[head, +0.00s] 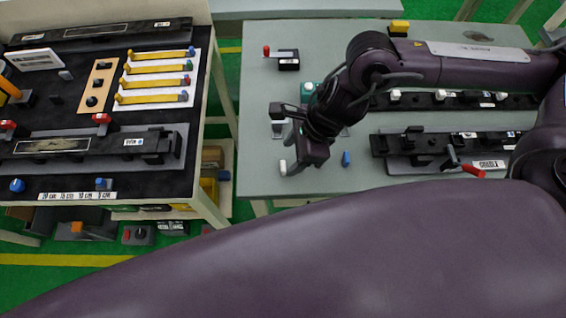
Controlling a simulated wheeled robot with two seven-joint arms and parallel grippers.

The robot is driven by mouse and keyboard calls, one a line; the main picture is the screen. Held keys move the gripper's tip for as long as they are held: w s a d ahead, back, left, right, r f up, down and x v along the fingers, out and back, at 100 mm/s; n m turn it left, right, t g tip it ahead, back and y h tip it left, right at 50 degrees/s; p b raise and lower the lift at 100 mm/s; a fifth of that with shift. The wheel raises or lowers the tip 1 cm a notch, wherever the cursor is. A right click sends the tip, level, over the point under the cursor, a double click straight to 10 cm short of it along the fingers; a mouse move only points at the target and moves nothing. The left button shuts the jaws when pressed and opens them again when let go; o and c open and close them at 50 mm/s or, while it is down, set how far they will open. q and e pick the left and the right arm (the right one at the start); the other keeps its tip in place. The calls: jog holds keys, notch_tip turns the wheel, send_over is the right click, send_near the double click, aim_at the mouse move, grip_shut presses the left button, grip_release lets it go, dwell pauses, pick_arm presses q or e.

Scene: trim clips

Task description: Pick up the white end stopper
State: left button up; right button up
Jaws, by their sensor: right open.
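My right gripper (292,158) is over the left part of the grey table, pointing down. Its jaws are open. A small white piece (283,167), which looks like the white end stopper, shows right by the fingertips near the table's front edge. I cannot tell whether the jaws are around it or beside it. A small blue piece (346,159) stands to the right of the gripper. My left gripper is not in view.
The grey table (258,90) carries two black rails (455,101) with clips at right and a red-handled clamp (288,60) at the back. A black bench (120,180) with yellow strips (155,84) stands at left, across a gap. My arm covers part of the table.

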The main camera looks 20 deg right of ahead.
aim_at(283, 165)
jog(key=p+x, duration=0.1)
jog(key=x, duration=0.3)
jog(key=shift+s+a, duration=0.1)
jog(key=shift+a, duration=0.05)
jog(key=c, duration=1)
